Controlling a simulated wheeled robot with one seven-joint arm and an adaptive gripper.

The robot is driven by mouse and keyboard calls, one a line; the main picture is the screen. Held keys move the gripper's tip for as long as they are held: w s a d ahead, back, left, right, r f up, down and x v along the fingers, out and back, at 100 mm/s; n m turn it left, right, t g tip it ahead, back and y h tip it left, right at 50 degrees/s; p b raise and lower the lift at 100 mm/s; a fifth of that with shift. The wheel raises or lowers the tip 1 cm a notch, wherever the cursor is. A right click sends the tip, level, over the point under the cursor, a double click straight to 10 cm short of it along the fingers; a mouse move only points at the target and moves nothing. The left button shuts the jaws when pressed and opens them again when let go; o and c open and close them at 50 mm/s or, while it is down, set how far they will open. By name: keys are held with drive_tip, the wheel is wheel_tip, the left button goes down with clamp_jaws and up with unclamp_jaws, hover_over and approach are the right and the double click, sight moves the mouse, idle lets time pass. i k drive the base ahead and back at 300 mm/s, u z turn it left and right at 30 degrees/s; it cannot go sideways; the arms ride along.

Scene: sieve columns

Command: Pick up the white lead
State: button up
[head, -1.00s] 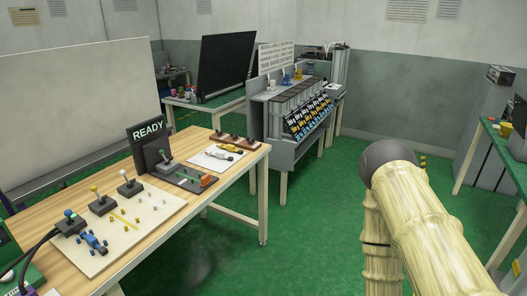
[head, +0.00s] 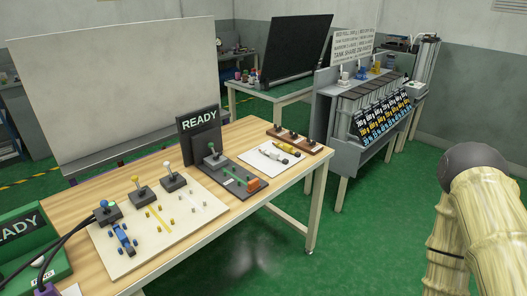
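A small white piece (head: 273,155), which looks like the white lead, lies on a white mat (head: 262,164) at the far right end of the wooden table. A similar yellow piece (head: 288,148) lies just behind it on the same mat. A blue piece (head: 123,240) lies on the white board at the table's left. My arm shows at the right edge as pale, ringed links with a dark joint. My gripper is out of the picture, and nothing shows it at the white piece.
The white board (head: 150,252) carries blue, yellow and white knobbed posts and several small pegs. A dark READY stand (head: 199,122) and a brown rack (head: 299,139) flank the mat. A grey sieve cabinet (head: 345,158) stands behind. The green floor (head: 370,240) before the table is clear.

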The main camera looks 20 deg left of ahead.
sight(275, 156)
drive_tip(key=u, duration=0.55)
drive_tip(key=i, duration=0.6)
drive_tip(key=u, duration=0.7)
